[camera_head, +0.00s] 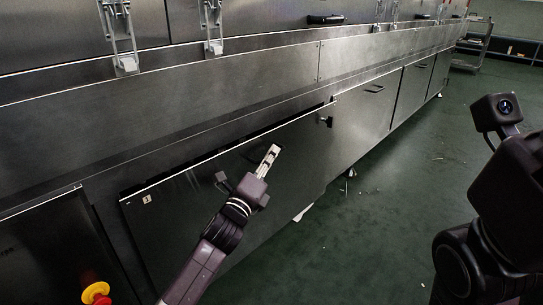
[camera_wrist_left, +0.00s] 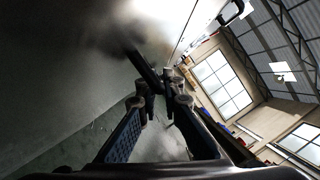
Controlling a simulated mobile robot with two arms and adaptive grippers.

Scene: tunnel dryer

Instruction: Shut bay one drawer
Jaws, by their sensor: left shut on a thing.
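The bay one drawer (camera_head: 175,230) is the dark steel front with a small label at its left end, low on the machine in the head view. It stands slightly open, with a dark gap along its top edge. My left gripper (camera_head: 268,160) is in front of the drawer's upper middle. In the left wrist view its fingers (camera_wrist_left: 163,98) are closed around a dark bar handle (camera_wrist_left: 143,66).
A red and yellow emergency button (camera_head: 96,293) is at the lower left. Another front with a handle (camera_head: 374,89) lies farther along the machine. The green floor (camera_head: 390,220) on the right is mostly clear, with small scraps. A rack (camera_head: 478,45) stands at the far end.

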